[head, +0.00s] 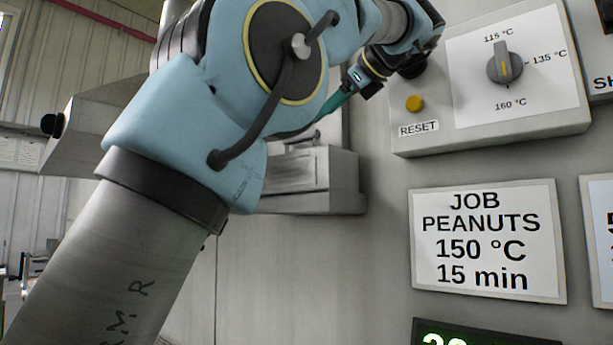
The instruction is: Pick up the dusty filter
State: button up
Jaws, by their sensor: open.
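I cannot make out a dusty filter in the head view. A grey metal housing (315,182) with a ledge sticks out from the machine wall, partly hidden behind my arm. A handle-like part shows on its top. My gripper (333,104) is only partly in view above this housing, as a teal finger beyond the dark wrist. My arm hides the rest of it. It is open, and I see nothing held in it. I cannot tell how far it is from the housing.
A control box (490,75) with a temperature knob (505,64) and a yellow reset button (414,103) is at the upper right, close to my wrist. A job sign (488,240) reading peanuts, 150 °C, 15 min hangs below. A green-digit display (470,335) shows at the bottom edge.

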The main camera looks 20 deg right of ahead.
jog(key=x, duration=0.4)
jog(key=shift+w+a, duration=0.15)
jog(key=shift+w, duration=0.15)
jog(key=shift+f+p+x, duration=0.2)
jog(key=shift+p+x, duration=0.2)
jog(key=shift+x, duration=1.1)
jog(key=shift+f+p+x, duration=0.15)
jog(key=shift+p+x, duration=0.25)
jog(key=shift+x, duration=1.1)
jog(key=shift+s, duration=0.1)
grip_shut()
